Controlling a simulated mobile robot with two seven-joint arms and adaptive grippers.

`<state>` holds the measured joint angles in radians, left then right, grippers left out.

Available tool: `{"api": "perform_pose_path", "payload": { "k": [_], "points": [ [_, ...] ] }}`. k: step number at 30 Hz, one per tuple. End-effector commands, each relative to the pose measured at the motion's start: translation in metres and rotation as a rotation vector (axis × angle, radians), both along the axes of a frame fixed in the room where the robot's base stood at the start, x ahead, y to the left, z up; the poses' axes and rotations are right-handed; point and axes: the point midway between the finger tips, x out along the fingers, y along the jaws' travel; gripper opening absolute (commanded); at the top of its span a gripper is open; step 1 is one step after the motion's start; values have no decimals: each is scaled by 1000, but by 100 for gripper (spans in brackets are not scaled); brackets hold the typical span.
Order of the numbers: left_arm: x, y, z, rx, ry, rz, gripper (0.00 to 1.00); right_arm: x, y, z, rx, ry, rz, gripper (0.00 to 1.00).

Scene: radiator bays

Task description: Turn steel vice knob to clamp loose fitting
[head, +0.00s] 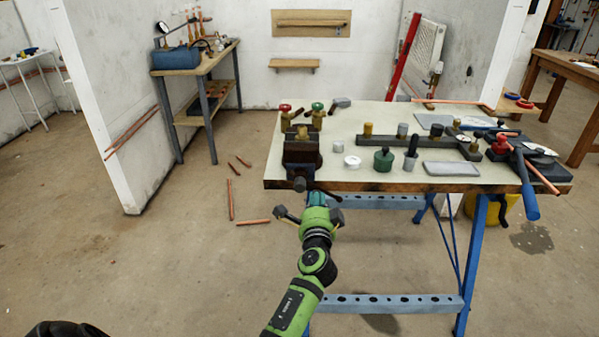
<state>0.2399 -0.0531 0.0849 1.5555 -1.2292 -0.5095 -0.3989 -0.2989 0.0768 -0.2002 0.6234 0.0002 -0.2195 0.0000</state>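A dark vice (303,153) is mounted at the left front corner of the workbench. A dark round knob (299,184) and a thin bar show at its front, below the bench top. A small brass-coloured fitting (303,132) shows at the top of the vice; I cannot tell if the jaws grip it. My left gripper (309,206), on a green arm, is just below and in front of the vice's knob. Its dark fingers are spread apart, with no object visible between them. Contact with the knob cannot be told. My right gripper is not in view.
A blue-handled tool (530,200) overhangs the right front. Copper pipes (230,200) lie on the floor at left.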

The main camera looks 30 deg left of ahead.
Motion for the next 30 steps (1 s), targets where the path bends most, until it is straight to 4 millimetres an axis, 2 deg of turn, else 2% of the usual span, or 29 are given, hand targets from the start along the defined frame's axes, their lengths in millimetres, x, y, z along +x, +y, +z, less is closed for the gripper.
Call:
{"api": "perform_pose_path", "payload": {
  "k": [1, 6, 12, 16, 18, 23, 26, 30],
  "points": [
    [0, 0, 6, 85, 53, -2, 0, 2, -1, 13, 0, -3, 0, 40],
    [0, 1, 5, 330, 200, -1, 0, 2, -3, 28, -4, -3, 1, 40],
    [0, 1, 1, 408, 249, 1, 0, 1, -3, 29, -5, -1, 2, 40],
    [0, 1, 0, 404, 246, 1, 0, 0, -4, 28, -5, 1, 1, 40],
    [0, 1, 1, 404, 245, 1, 35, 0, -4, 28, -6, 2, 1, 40],
    [0, 1, 0, 391, 237, 1, 35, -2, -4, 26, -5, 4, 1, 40],
    [0, 0, -6, 292, 175, 0, 35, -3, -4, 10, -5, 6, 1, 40],
    [0, 1, -9, 17, 6, 2, 35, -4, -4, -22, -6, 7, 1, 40]
  ]
}}
